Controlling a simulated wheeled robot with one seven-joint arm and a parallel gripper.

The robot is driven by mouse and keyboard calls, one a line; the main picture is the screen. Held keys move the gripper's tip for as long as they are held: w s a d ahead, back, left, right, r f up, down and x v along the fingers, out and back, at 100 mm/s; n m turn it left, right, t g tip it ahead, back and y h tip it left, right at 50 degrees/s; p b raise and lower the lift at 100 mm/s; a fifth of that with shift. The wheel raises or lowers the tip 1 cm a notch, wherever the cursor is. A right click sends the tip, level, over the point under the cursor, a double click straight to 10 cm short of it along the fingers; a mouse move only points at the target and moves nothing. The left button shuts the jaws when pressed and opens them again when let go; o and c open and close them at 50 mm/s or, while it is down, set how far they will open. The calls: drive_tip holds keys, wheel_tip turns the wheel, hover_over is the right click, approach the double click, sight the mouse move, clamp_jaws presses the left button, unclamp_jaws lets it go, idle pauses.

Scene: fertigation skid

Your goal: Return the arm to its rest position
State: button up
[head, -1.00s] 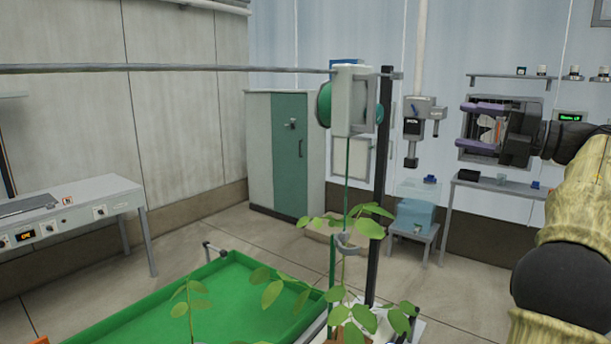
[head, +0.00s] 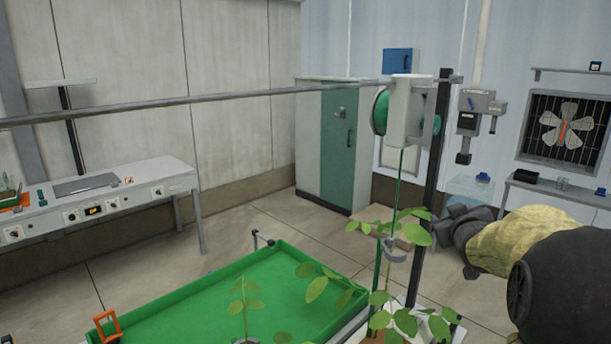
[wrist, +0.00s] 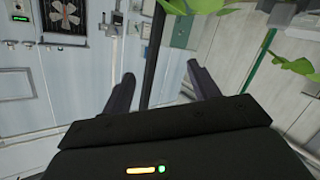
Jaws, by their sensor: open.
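A dark post and green leaves show beyond the fingers in that view.
A green tray (head: 220,300) with plants stands in front, beside a dark post (head: 432,180) carrying a white reel unit (head: 408,110). A long rail (head: 200,105) crosses above. A cabinet (head: 325,150), bench (head: 110,200) and wall fan (head: 567,128) stand behind. Floor is clear between bench and cabinet.

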drive_tip(key=s+a+f+m+g+y+p, duration=0.1)
drive_tip(key=s+a+f+m+g+y, duration=0.1)
drive_tip(key=s+a+f+g, duration=0.9)
drive_tip(key=s+a+f, duration=0.3)
drive_tip(key=s, duration=0.4)
drive_tip(key=s+a+f+g+y+p, duration=0.1)
drive_tip(key=s+a+f, duration=0.3)
drive_tip(key=s+f, duration=0.3)
drive_tip(key=shift+s+f+m+g, duration=0.25)
drive_tip(key=shift+s+m+g, duration=0.05)
drive_tip(key=shift+s, duration=0.8)
